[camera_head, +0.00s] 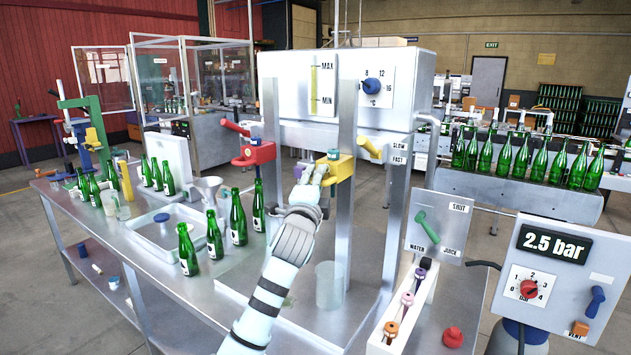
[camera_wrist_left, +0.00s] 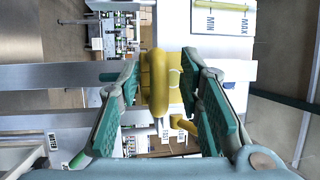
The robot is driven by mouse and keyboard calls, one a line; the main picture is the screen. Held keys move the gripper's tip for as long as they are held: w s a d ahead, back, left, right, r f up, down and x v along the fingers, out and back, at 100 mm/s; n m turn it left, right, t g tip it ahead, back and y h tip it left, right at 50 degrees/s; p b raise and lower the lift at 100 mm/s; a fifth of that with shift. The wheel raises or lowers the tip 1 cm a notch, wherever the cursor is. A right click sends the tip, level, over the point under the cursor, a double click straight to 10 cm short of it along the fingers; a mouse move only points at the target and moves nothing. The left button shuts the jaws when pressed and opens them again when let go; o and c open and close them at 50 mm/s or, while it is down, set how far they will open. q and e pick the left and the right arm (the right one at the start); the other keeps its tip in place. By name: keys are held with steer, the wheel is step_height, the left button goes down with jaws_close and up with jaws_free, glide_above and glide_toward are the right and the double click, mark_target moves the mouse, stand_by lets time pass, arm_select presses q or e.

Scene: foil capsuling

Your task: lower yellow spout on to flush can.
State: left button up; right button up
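The yellow spout (camera_head: 341,166) is mounted on a metal post of the filling machine, above the flush can (camera_head: 329,286). The can is a pale, see-through cylinder standing on the steel tray. My left gripper (camera_head: 314,172) is at the spout's front left side. In the left wrist view, its teal-padded fingers (camera_wrist_left: 160,85) are apart, one on each side of the yellow spout's rounded bar (camera_wrist_left: 158,72). I cannot tell whether a pad touches it. My right gripper is not in view.
A red spout (camera_head: 254,153) is on the left post. Green bottles (camera_head: 238,218) stand on the bench to the left. A rack with coloured handles (camera_head: 407,300) and a pressure panel (camera_head: 549,275) stand at the right. The metal posts flank my left arm's working space.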

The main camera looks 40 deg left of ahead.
arm_select(q)
steer(key=shift+c, duration=0.6)
jaws_close()
step_height(320, 180, down, 21)
steer(key=b, duration=1.1)
steer(key=shift+f, duration=0.2)
jaws_free()
steer(key=shift+o, duration=0.6)
steer(key=shift+r, duration=0.1)
